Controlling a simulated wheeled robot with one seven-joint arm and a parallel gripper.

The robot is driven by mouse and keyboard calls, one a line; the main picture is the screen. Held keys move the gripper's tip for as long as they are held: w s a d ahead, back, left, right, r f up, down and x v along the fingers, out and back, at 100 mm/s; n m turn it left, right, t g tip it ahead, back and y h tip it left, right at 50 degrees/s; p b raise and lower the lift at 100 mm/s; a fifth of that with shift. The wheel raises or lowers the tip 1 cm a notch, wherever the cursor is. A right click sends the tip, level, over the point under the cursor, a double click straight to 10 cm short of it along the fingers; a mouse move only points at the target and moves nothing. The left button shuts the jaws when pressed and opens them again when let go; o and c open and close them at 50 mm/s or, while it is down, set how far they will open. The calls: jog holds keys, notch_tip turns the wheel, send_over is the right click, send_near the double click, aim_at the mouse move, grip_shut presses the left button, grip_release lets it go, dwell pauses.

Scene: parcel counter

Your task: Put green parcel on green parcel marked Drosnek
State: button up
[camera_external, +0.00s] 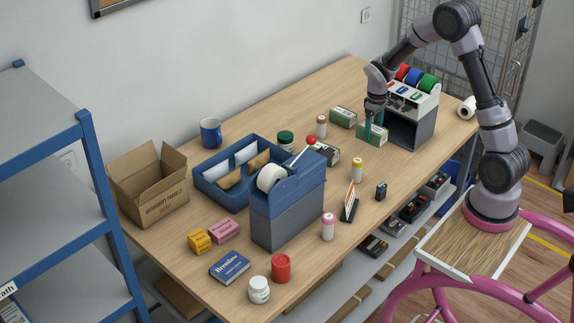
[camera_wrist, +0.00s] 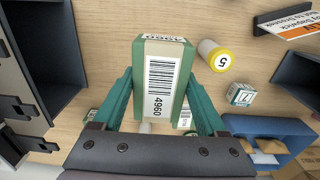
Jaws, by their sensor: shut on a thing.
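My gripper (camera_external: 374,119) is shut on a green parcel (camera_external: 371,134), to the left of the tape dispenser rack. In the wrist view the teal fingers grip the sides of this parcel (camera_wrist: 158,82), which shows a cream band and a barcode label reading 4960. I cannot tell whether it touches the table. A second green parcel (camera_external: 343,116) lies just behind and left of it. A third green parcel (camera_external: 326,153) lies farther left, near the blue dispenser box. Drosnek cannot be read on either one. The wrist view shows part of a green parcel (camera_wrist: 185,118) behind the held one.
The rack with coloured rolls (camera_external: 412,116) stands close at the right. A yellow-capped bottle (camera_external: 356,170), a white bottle (camera_external: 321,126) and a green-lidded jar (camera_external: 286,141) stand around the parcels. The blue dispenser box (camera_external: 288,208) and an upright sign (camera_external: 349,202) are nearer the front.

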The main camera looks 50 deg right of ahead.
jog(key=w+a+r, duration=0.2)
jog(key=w+a, duration=0.2)
jog(key=w, duration=0.3)
jog(key=w+a+r, duration=0.1)
jog(key=w+a, duration=0.2)
jog(key=w, duration=0.4)
send_over(325, 148)
notch_tip(325, 148, down, 5)
jog(key=shift+s+f, duration=0.1)
jog(key=shift+f, duration=2.1)
jog(key=shift+f, duration=0.15)
jog(key=o, duration=1.5)
